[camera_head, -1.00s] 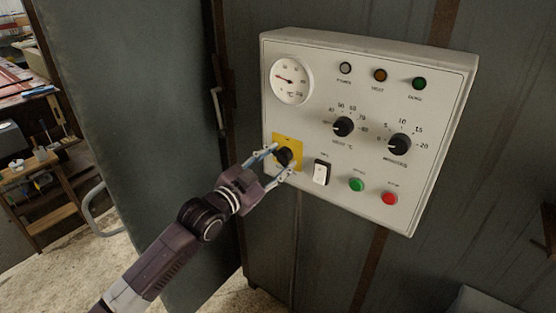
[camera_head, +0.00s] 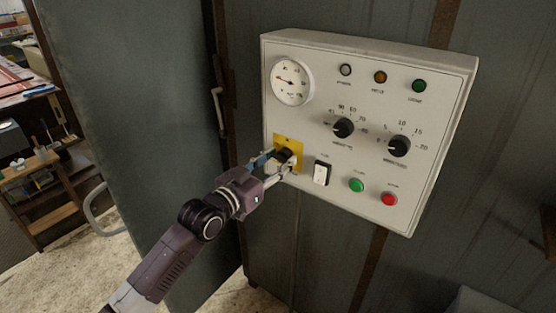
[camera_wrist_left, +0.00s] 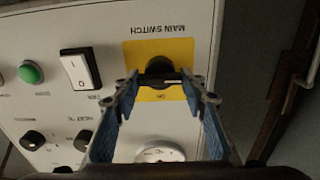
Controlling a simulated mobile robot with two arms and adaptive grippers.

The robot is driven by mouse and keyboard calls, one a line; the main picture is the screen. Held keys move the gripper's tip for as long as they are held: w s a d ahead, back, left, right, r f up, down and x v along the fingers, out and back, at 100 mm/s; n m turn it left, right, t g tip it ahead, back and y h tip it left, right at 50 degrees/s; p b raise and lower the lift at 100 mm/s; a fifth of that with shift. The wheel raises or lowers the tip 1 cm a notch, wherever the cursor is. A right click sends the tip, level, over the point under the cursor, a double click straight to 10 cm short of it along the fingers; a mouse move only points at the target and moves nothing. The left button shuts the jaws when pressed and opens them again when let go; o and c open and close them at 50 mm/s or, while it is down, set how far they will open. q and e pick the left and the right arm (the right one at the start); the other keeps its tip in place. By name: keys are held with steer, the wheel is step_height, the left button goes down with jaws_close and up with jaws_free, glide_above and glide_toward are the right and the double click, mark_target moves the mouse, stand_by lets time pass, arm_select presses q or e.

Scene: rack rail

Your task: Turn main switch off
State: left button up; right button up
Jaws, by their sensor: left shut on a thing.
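The main switch (camera_head: 284,154) is a black rotary knob on a yellow plate (camera_head: 296,147) at the lower left of the white control panel. My left gripper (camera_head: 276,163) is at the knob, its fingers on either side and shut on it. In the left wrist view the knob (camera_wrist_left: 159,68) shows beyond the fingertips (camera_wrist_left: 160,88), under the upside-down label "MAIN SWITCH". The fingers partly cover the knob, and its exact pointer position is hard to read. My right gripper is not in view.
The panel (camera_head: 330,60) also carries a gauge (camera_head: 292,82), two dials (camera_head: 343,128), a white rocker switch (camera_head: 322,173), and a green button (camera_head: 357,185) and a red button (camera_head: 389,199). An open grey door (camera_head: 130,130) stands to the left.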

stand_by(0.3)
arm_select(q)
steer(key=o, duration=1.2)
steer(key=shift+c, duration=0.2)
steer(key=shift+s+a+f, duration=0.1)
steer(key=shift+s+a, duration=0.2)
steer(key=shift+s, duration=0.1)
steer(key=v, duration=1.1)
